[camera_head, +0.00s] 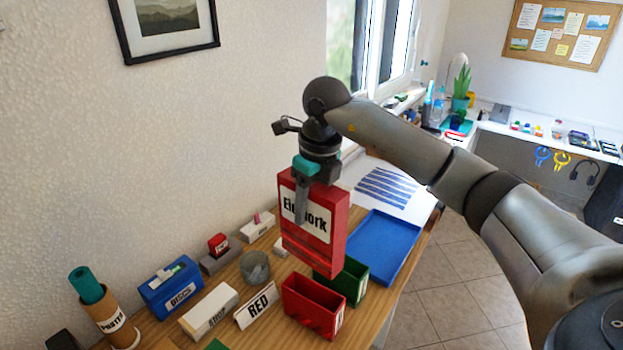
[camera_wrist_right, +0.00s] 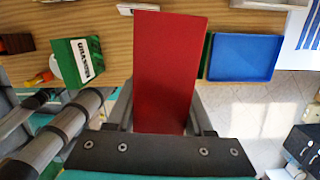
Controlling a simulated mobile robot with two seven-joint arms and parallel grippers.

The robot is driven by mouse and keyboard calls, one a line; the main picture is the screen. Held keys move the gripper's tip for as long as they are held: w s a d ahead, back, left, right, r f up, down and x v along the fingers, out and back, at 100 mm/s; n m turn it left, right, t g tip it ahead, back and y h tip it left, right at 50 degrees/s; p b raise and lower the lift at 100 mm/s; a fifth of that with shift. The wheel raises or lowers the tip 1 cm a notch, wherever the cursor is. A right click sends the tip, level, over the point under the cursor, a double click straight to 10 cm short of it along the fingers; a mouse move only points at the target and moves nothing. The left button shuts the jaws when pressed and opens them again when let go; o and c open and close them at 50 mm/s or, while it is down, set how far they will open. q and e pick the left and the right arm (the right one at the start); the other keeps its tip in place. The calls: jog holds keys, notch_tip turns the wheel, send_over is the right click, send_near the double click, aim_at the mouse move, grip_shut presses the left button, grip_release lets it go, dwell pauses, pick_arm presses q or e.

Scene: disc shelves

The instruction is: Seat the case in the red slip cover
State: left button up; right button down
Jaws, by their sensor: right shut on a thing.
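A red case (camera_head: 325,247) with a white label hangs upright from my right gripper (camera_head: 302,205), whose fingers are shut on its upper part. The case also shows in the right wrist view (camera_wrist_right: 168,72) as a plain red face between the fingers (camera_wrist_right: 160,118). The red slip cover (camera_head: 312,307), an open-topped box, stands on the wooden table below the case in the head view. The case is apart from it. The case's lower edge hides part of the green slip cover (camera_head: 350,281) behind. My left gripper is not in view.
A blue tray (camera_head: 384,240) lies right of the covers. A RED sign (camera_head: 257,306), a white block (camera_head: 208,311), a grey cup (camera_head: 255,267) and a blue DISCS box (camera_head: 171,289) stand to the left. A green labelled case (camera_wrist_right: 78,62) shows in the wrist view.

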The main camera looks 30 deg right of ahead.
aim_at(311, 225)
jog(key=shift+n, duration=0.8)
jog(key=f, duration=0.4)
jog(key=shift+s+f, duration=0.2)
jog(key=shift+f, duration=0.05)
